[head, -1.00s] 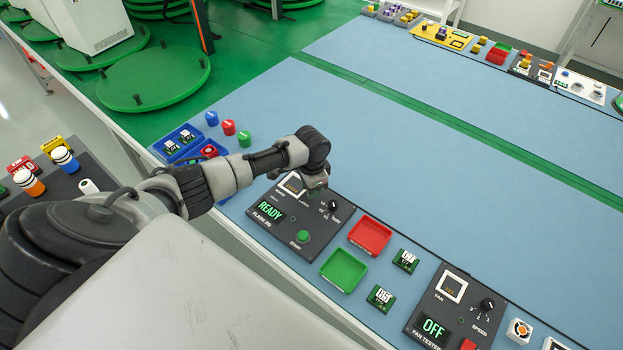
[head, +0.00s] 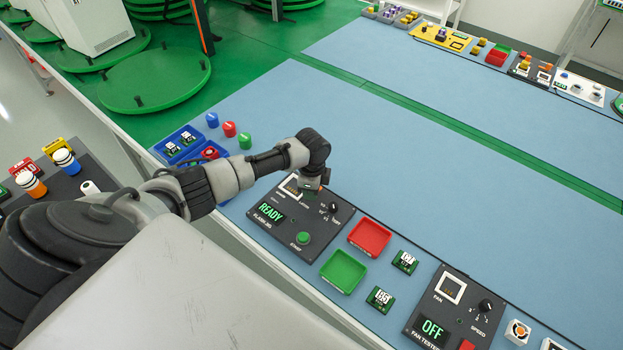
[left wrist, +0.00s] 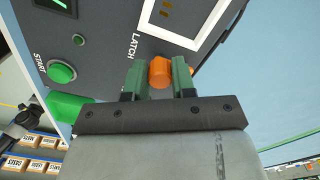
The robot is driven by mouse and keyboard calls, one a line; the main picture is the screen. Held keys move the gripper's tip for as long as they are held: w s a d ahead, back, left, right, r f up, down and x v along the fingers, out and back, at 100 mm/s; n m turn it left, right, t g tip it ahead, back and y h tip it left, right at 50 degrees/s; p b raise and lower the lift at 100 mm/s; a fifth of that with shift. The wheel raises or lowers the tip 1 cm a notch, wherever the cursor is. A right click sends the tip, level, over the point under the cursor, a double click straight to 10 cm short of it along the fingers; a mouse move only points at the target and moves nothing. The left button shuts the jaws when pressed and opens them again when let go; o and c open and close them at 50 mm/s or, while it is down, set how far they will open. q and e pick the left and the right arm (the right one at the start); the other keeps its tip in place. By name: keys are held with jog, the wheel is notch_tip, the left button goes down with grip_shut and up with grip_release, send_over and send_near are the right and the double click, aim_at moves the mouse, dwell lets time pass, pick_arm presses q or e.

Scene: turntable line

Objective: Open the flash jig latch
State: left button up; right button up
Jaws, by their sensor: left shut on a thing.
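The flash jig (head: 268,236) is a dark panel at the near edge of the blue table, with a lit READY display (head: 270,211) and a green START button (head: 303,238). Its latch is an orange knob (left wrist: 160,73) beside the LATCH label in the left wrist view. My left gripper (left wrist: 160,80) is shut on this knob, with a green finger on each side. In the head view my left gripper (head: 312,186) is over the far part of the jig, and my wrist hides the latch. My right gripper is not in view.
A red tray (head: 370,237) and a green tray (head: 343,271) lie right of the jig, with two small green boards (head: 405,262) beside them. The fan tester (head: 428,332) is farther right. Blue bins (head: 181,143) and coloured knobs stand left.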

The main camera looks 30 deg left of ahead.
pick_arm(q)
jog(key=shift+w+r, duration=0.1)
dwell(0.3)
jog(key=o, duration=0.9)
jog(key=shift+o, duration=0.2)
notch_tip(320, 180, up, 11)
jog(key=shift+b, duration=0.4)
